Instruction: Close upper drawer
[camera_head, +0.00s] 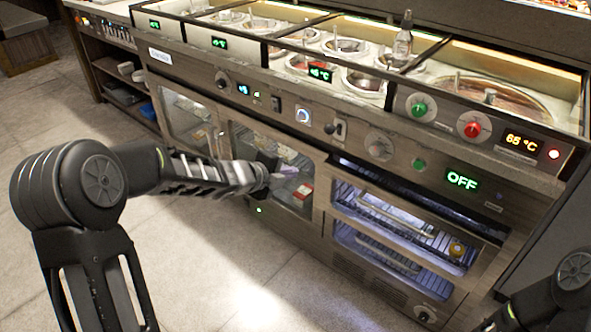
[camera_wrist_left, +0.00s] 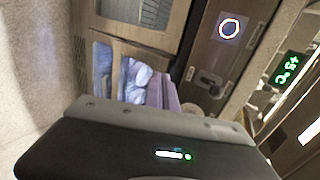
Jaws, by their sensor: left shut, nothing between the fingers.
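The upper drawer (camera_head: 412,216) is in the lit unit at the lower right of the counter front, in the head view. Its dark top edge shows and its inside is lit, with a wire rack and a small yellowish item. Whether it stands slightly out is hard to tell. The lower drawer (camera_head: 388,262) is lit below it. My left gripper (camera_head: 272,180) is shut and empty, in front of the middle glass door, left of the drawers and apart from them.
The counter (camera_head: 345,105) carries wells, a bottle (camera_head: 402,42), knobs and lit displays. The middle glass door (camera_head: 275,165) shows packages inside. Part of my right arm (camera_head: 560,295) is at the lower right. The tiled floor (camera_head: 270,285) before the counter is clear.

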